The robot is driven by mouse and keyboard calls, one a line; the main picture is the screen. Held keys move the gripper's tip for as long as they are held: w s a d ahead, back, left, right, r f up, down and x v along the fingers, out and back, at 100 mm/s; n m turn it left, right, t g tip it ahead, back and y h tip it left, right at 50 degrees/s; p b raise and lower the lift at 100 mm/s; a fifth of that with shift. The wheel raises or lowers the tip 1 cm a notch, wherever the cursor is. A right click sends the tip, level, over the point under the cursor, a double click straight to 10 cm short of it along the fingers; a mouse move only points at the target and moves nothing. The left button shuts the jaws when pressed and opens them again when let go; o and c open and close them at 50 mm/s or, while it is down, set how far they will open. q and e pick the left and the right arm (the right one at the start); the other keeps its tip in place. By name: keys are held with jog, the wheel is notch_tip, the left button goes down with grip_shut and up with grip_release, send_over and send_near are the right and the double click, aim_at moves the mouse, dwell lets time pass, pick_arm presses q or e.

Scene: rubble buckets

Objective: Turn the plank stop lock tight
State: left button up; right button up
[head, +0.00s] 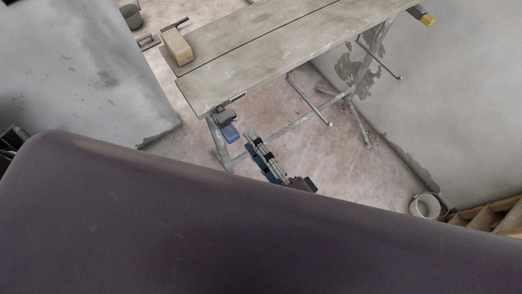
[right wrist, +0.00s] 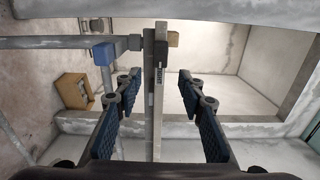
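The workbench top (head: 290,50) is two worn grey planks on metal legs. At its near corner sits a stop lock (head: 225,116), a dark grey body with a thin lever above and a blue part (head: 230,133) below. My right gripper (head: 256,139) is just below and right of this corner, apart from it. In the right wrist view its blue-padded fingers (right wrist: 156,88) are open and empty. A narrow grey upright bar (right wrist: 157,100) shows between them, with a blue block (right wrist: 103,54) to its left. I cannot tell whether the fingers touch the bar. My left gripper is not in view.
A wooden block (head: 178,46) lies at the bench's left end. A yellow-and-black piece (head: 421,16) is at its far right end. A white bucket (head: 425,206) and a wooden crate (head: 490,217) stand at right. Concrete slabs (head: 75,80) flank the bench. Floor is open beneath it.

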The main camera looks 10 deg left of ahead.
jog(key=shift+v, duration=1.25)
jog(key=w+d+f+n+g+h+b, duration=0.1)
jog(key=d+f+n+h, duration=0.3)
jog(key=f, duration=0.8)
jog(key=w+d+f+n+g+h+b, duration=0.15)
jog(key=d+f, duration=0.45)
jog(key=f, duration=0.7)
jog(key=w+d+f+n+g+h, duration=0.1)
jog(key=d+f+n+h, duration=0.15)
jog(key=d+f, duration=0.65)
jog(key=s+d+f+g+h, duration=0.1)
jog(key=s+d+f, duration=0.1)
jog(key=f, duration=0.4)
jog(key=s+d+f+g+h, duration=0.1)
jog(key=s+f, duration=0.2)
jog(key=f, duration=0.3)
jog(key=s+d+f+n+g+h+b, duration=0.1)
jog(key=s+d+f, duration=0.3)
jog(key=s, duration=0.6)
jog(key=s+d+f+n+g+h+b, duration=0.1)
jog(key=s+d+f+g, duration=0.3)
jog(key=s+f, duration=0.5)
jog(key=shift+s+n+h, duration=0.5)
jog(key=shift+s+h, duration=0.2)
jog(key=shift+s, duration=0.15)
jog(key=shift+a+g, duration=0.1)
jog(key=shift+g, duration=0.15)
